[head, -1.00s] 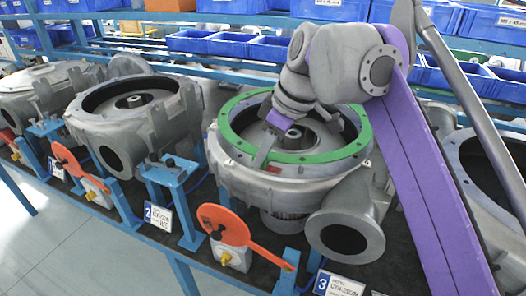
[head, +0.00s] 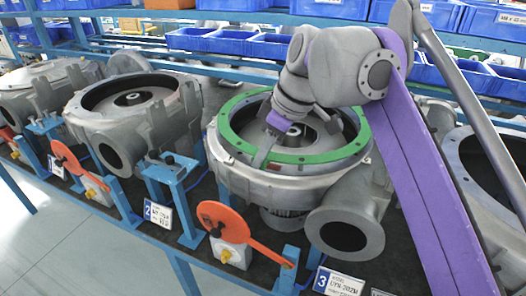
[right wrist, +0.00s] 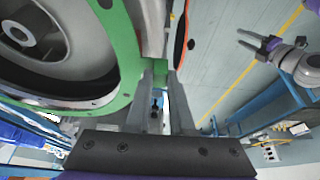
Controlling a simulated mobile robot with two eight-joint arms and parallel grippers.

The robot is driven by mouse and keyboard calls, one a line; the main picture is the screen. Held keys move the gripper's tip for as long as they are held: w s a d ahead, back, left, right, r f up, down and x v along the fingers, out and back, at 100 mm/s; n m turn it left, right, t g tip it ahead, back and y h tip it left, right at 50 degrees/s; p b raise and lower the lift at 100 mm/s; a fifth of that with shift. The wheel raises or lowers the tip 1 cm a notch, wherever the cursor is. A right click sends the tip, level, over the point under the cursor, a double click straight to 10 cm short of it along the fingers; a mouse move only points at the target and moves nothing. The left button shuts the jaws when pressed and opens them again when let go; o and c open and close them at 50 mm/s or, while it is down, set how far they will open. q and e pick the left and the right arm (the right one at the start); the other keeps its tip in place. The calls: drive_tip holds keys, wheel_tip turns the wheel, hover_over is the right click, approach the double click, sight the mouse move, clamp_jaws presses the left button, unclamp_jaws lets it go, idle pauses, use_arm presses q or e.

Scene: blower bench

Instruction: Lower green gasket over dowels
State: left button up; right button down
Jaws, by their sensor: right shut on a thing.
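The green gasket (head: 345,153) is a flat ring, roughly level, over the rim of the blower housing (head: 232,172) at station 3 in the head view. My right gripper (head: 262,158) is shut on the gasket's near-left edge. In the right wrist view the right gripper (right wrist: 160,82) pinches a green tab of the gasket (right wrist: 124,45), whose ring curves close along the housing (right wrist: 78,20). I cannot tell whether the gasket touches the rim. The dowels cannot be made out. My left gripper (right wrist: 258,44) shows in the right wrist view, open and empty, away from the housing.
An orange disc with a lever (head: 222,222) stands in front of the housing, beside the outlet pipe (head: 345,232). Another blower housing (head: 135,105) is to the left. Blue bins (head: 205,40) line the shelves behind. My right arm crosses the housing's right side.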

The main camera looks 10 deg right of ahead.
drive_tip(key=shift+f, duration=1)
idle(1.8)
drive_tip(key=c, duration=0.7)
unclamp_jaws()
drive_tip(key=p+v, duration=0.2)
drive_tip(key=v, duration=0.9)
drive_tip(key=shift+a+f, duration=0.1)
